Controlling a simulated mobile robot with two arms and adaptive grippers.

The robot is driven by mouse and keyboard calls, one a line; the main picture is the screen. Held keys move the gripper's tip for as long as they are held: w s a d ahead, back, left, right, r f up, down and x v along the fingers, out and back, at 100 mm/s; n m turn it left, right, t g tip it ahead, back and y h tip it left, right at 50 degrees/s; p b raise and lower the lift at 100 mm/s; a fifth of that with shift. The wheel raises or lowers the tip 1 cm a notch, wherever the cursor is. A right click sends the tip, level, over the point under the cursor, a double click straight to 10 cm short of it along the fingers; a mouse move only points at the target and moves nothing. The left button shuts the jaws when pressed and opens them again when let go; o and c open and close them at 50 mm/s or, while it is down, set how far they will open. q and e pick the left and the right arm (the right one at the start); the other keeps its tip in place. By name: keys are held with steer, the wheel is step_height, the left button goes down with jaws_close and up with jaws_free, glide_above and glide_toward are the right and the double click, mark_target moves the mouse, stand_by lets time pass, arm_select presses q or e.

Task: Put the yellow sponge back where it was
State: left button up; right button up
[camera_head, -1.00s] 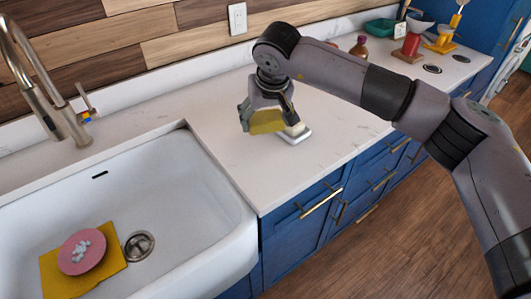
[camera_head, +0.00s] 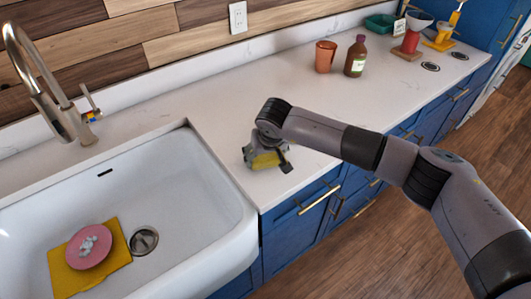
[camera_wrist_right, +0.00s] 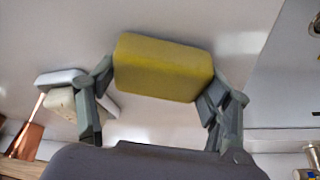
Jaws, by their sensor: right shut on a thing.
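The yellow sponge (camera_head: 267,160) is in my right gripper (camera_head: 268,164), low over the white counter just right of the sink. In the right wrist view the sponge (camera_wrist_right: 162,68) sits between the two fingers of the right gripper (camera_wrist_right: 160,82), which is shut on it. I cannot tell whether the sponge touches the counter. A small white dish-like thing (camera_wrist_right: 60,78) with a pale block by it (camera_wrist_right: 62,104) is beside the left finger in the wrist view. In the head view my gripper mostly hides that spot. My left gripper is not in view.
The sink (camera_head: 165,195) holds a yellow cloth (camera_head: 119,247) with a pink plate (camera_head: 78,255) on it. A copper cup (camera_head: 325,57) and a brown bottle (camera_head: 356,57) stand at the counter's back. Counter between them and my gripper is clear.

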steer(key=shift+f, duration=0.15)
steer(key=o, duration=1)
steer(key=shift+o, duration=0.2)
steer(key=shift+r, duration=0.2)
steer(key=b+v, duration=0.2)
steer(key=v, duration=1)
steer(key=shift+b, duration=0.4)
steer(key=shift+a, duration=0.1)
